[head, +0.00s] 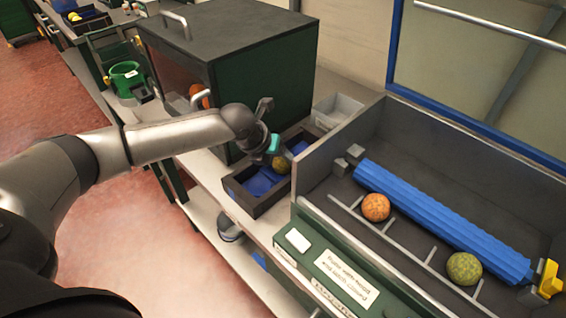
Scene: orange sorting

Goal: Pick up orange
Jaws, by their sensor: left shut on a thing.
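My left gripper (277,150) reaches in from the left, its teal fingertips pointing down over a dark tray (233,190) with blue lining. It is shut on a greenish-brown orange (281,165), which is low at the tray's right part; I cannot tell whether it touches the tray. A bright orange (376,207) and a mottled green orange (464,269) lie in the grey sorting trough beside a blue roller. Another orange (198,92) shows partly at the front of the dark cabinet. My right gripper is not in view.
The sorting trough (340,215), with a blue ribbed roller (440,220) and thin dividers, fills the right. A dark green cabinet (262,80) stands behind the tray. A grey bin (338,110) is beyond it. A green bucket (126,78) stands at the back left.

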